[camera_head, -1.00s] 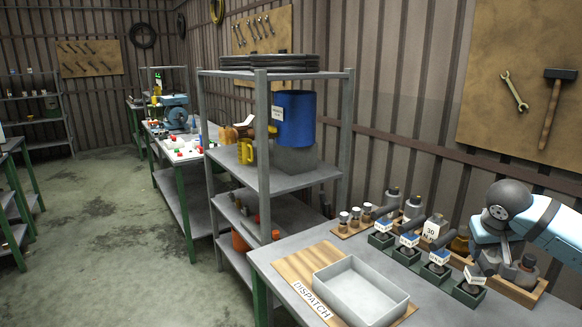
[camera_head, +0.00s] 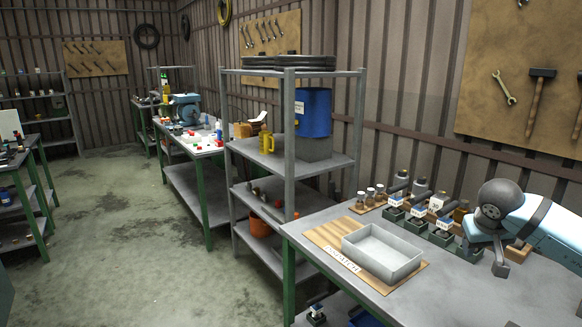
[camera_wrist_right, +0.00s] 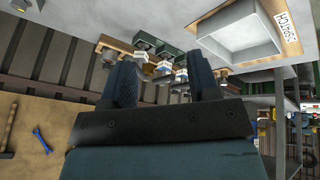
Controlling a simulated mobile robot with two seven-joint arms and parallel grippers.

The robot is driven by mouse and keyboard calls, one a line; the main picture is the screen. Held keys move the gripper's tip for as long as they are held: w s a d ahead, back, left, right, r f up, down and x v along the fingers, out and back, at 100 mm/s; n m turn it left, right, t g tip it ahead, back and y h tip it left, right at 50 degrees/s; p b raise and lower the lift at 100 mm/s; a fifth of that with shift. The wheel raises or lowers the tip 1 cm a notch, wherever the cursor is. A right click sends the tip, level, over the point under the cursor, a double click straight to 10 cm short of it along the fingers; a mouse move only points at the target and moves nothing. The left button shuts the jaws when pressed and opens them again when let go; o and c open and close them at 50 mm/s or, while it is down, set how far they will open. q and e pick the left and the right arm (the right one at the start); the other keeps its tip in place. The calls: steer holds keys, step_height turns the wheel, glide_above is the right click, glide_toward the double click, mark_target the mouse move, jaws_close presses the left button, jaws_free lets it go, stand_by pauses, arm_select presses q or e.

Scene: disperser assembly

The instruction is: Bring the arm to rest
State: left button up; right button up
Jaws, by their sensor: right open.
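My right arm comes in from the right edge of the head view, pale blue with a dark grey wrist joint. My right gripper (camera_head: 498,258) hangs over the right part of the workbench (camera_head: 420,300), partly hidden behind my own wrist. In the wrist view the two dark fingers of the right gripper (camera_wrist_right: 165,88) stand wide apart with nothing held between them. The picture there is turned over. My left gripper is in neither view.
A grey tray (camera_head: 383,256) stands on a wooden board with a DISPATCH label (camera_head: 342,258). Behind it are green holders (camera_head: 416,228) and several small bottles (camera_head: 370,195). A grey shelf rack (camera_head: 290,135) stands left of the bench. The bench front is clear.

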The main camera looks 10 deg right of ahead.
steer(key=s+a+f+m+y, duration=0.2)
steer(key=a+f+y, duration=0.2)
steer(key=a, duration=0.4)
steer(key=s+a+f+m+g+y, duration=0.1)
steer(key=a+f+y, duration=0.3)
steer(key=a, duration=0.3)
steer(key=s+a+f+m+y, duration=0.25)
steer(key=a+f, duration=0.25)
steer(key=a, duration=0.3)
steer(key=s+a+r+m+t+y, duration=0.1)
steer(key=s+a+m+t+y, duration=0.3)
steer(key=a+m+y, duration=0.75)
steer(key=s+d+f+n+t+h, duration=0.2)
steer(key=s+f+n+h, duration=0.6)
steer(key=f+n, duration=0.35)
steer(key=s+d+f+n+t+h, duration=0.2)
steer(key=s+f+n+h, duration=0.55)
steer(key=f+n, duration=0.35)
arm_select(q)
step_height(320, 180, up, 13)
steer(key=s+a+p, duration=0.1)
steer(key=p, duration=1.4)
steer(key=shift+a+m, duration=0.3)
arm_select(e)
step_height(320, 180, up, 13)
steer(key=s, duration=0.2)
